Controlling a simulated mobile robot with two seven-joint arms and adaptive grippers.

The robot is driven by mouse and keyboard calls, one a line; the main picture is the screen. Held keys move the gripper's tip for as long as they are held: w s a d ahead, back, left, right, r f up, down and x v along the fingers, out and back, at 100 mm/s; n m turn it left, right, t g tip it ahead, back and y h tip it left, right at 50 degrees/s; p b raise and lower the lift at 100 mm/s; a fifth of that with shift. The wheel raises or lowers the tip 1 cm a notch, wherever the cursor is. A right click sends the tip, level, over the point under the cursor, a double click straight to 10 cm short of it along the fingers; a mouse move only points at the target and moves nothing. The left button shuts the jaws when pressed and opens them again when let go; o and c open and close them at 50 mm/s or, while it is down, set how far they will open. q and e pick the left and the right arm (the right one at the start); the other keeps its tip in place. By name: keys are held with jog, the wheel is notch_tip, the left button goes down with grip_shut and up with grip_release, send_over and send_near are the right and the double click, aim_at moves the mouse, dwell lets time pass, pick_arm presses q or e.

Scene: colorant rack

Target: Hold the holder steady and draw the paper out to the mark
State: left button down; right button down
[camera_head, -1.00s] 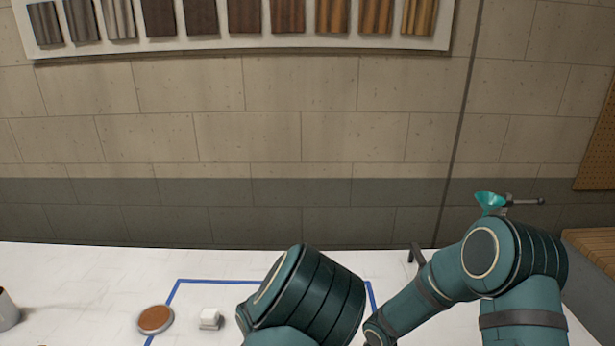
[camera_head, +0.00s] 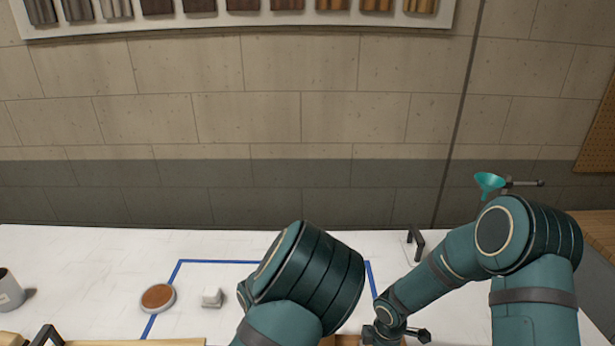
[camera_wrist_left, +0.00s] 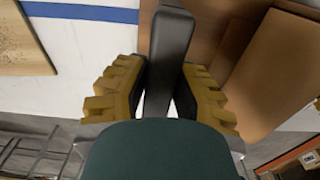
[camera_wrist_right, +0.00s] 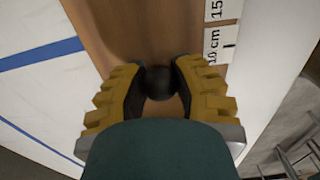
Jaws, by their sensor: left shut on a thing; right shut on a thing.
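In the left wrist view my left gripper (camera_wrist_left: 165,92) is shut on a dark grey upright bar (camera_wrist_left: 172,45). The bar stands against a brown wooden body (camera_wrist_left: 215,22), which seems to be the holder; a lighter brown slab (camera_wrist_left: 275,75) lies beside it. In the right wrist view my right gripper (camera_wrist_right: 159,82) is shut on a round black knob (camera_wrist_right: 159,78). Under the knob is a smooth brown surface (camera_wrist_right: 110,22); I cannot tell whether it is paper or wood. A white scale strip (camera_wrist_right: 217,45) reading 10 cm and 15 runs beside it. The head view hides both grippers' fingertips.
Blue tape (camera_head: 220,262) outlines an area on the white table (camera_head: 90,270). A round brown-topped tin (camera_head: 158,297) and a small white block (camera_head: 212,298) stand at its left. A cup (camera_head: 8,290) is at far left. A dark handle (camera_head: 416,243) stands behind my right arm.

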pick_arm(q)
jog(key=shift+a, duration=0.15)
pick_arm(e)
jog(key=shift+d, duration=2.3)
jog(key=shift+s, duration=0.1)
jog(key=c, duration=0.7)
grip_release()
jog(key=shift+a, duration=0.1)
notch_tip(320, 180, up, 12)
jog(key=shift+r, duration=0.1)
